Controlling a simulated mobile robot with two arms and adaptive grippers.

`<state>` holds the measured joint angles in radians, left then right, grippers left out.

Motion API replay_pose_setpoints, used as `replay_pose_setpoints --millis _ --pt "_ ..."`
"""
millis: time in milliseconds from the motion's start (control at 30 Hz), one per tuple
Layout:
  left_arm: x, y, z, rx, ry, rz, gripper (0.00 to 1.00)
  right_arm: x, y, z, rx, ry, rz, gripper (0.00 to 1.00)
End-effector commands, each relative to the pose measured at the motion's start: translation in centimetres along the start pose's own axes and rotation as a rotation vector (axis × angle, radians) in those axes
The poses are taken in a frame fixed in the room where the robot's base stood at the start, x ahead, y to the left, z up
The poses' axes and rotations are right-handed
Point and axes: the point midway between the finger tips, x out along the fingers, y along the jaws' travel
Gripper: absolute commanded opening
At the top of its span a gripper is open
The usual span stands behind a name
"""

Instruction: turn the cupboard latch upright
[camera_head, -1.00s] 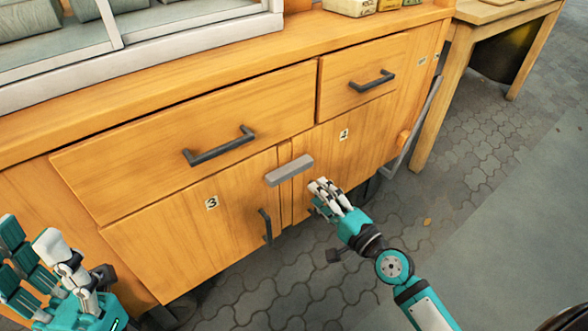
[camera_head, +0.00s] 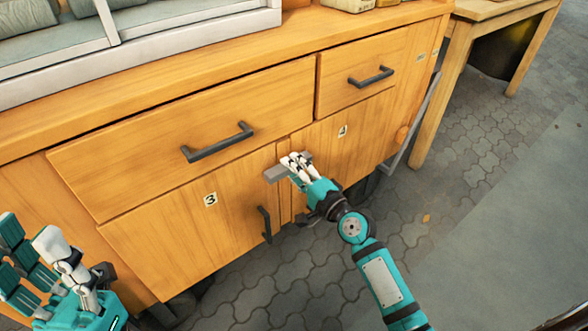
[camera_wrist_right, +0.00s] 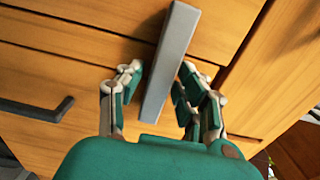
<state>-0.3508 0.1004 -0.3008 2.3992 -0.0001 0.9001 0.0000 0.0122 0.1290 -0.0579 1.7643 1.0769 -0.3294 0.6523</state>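The cupboard latch is a grey bar (camera_head: 276,174) lying nearly level across the seam between the two cupboard doors. My right gripper (camera_head: 296,163) is at the latch's right part and hides some of it. In the right wrist view the latch (camera_wrist_right: 172,62) runs between the spread fingers of my right gripper (camera_wrist_right: 158,88), with a gap on at least the right side. That gripper looks open around the bar, not closed on it. My left gripper (camera_head: 48,265) is at the lower left, away from the latch, with its fingers apart.
The wooden cupboard has drawers above with dark handles (camera_head: 218,143) and (camera_head: 371,76). The left door, marked 3, has a dark upright handle (camera_head: 265,224). A white rack (camera_head: 185,38) stands on top. Paved floor (camera_head: 280,290) is free in front.

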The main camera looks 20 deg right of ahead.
Motion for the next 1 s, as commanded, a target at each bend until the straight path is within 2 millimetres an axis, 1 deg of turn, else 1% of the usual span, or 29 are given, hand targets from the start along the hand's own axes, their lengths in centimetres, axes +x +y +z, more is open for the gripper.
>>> replay_pose_setpoints --millis 33,200,233,267,500,667,867,1000 --pt "0.00 0.00 0.00 0.000 0.000 0.000 0.40 -0.02 0.00 -0.01 0.000 0.000 0.000 0.28" --pt "0.00 0.00 0.00 0.000 0.000 0.000 0.40 -0.03 0.02 0.00 0.000 0.000 0.000 0.06" --pt "0.00 -0.01 0.00 0.000 0.000 0.000 0.40 -0.03 0.02 0.00 0.000 0.000 0.000 0.02" --pt "0.00 -0.01 0.00 0.000 0.000 0.000 0.40 -0.03 0.03 -0.01 0.000 0.000 0.000 0.00" --pt "0.01 -0.01 -0.01 0.001 0.000 0.000 0.40 -0.05 0.06 0.00 -0.012 0.000 0.001 0.00" --pt "0.05 -0.01 -0.02 0.001 0.000 0.000 0.40 -0.05 0.04 -0.01 -0.061 -0.001 0.002 0.00" --pt "0.20 -0.02 -0.06 0.001 0.001 0.000 0.40 -0.05 -0.03 0.03 -0.188 -0.003 0.002 0.00" --pt "0.49 -0.01 -0.12 0.001 0.001 0.000 0.40 -0.05 -0.12 0.04 -0.313 -0.003 0.003 0.00"
